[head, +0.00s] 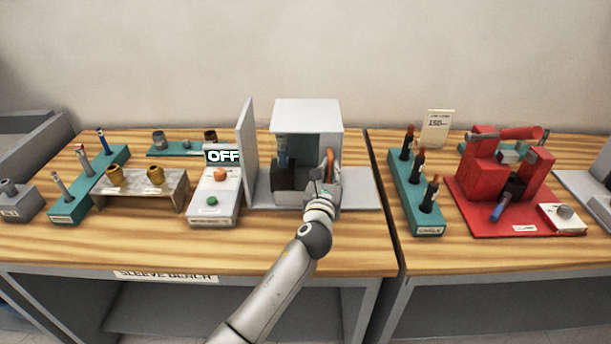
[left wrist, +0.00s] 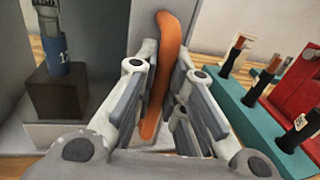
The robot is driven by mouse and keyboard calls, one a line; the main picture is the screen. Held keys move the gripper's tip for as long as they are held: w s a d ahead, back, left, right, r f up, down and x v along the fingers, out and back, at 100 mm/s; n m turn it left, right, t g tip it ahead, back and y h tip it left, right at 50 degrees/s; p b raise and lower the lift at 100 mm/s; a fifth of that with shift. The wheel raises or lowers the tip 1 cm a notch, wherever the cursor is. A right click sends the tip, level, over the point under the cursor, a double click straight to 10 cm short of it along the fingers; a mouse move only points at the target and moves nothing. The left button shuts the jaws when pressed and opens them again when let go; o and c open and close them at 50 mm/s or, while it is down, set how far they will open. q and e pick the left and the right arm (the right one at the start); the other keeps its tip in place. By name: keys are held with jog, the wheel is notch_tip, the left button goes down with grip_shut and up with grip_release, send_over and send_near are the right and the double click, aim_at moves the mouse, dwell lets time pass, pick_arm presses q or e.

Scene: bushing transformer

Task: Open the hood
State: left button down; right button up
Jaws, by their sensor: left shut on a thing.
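The hood (head: 307,115) is a light grey box on the left bench, with its front open towards me. Inside it, a dark block (head: 290,176) carries a blue-labelled cylinder, which also shows in the left wrist view (left wrist: 57,68). An upright orange handle (head: 330,163) is at the right side of the hood's opening. My left gripper (head: 322,186) is at this handle. In the left wrist view the handle (left wrist: 163,75) stands between the two fingers, and the gripper is shut on it. The fingers partly hide the handle's lower end. My right gripper is not in view.
A tall grey panel (head: 246,152) stands left of the hood. A control box with an orange and a green button (head: 213,200) reads OFF. A teal rack (head: 415,205) and a red press (head: 485,170) are on the right bench. The wood in front is bare.

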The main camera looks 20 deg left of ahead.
pick_arm(q)
jog(key=w+d+b, duration=0.1)
jog(key=w+d, duration=0.1)
jog(key=d, duration=0.6)
jog(key=shift+w+b, duration=0.15)
jog(key=shift+b, duration=0.25)
jog(key=shift+f, duration=0.1)
jog(key=c, duration=1.8)
grip_release()
jog(key=shift+o, duration=0.2)
jog(key=s+d, duration=0.1)
jog(key=s, duration=1.1)
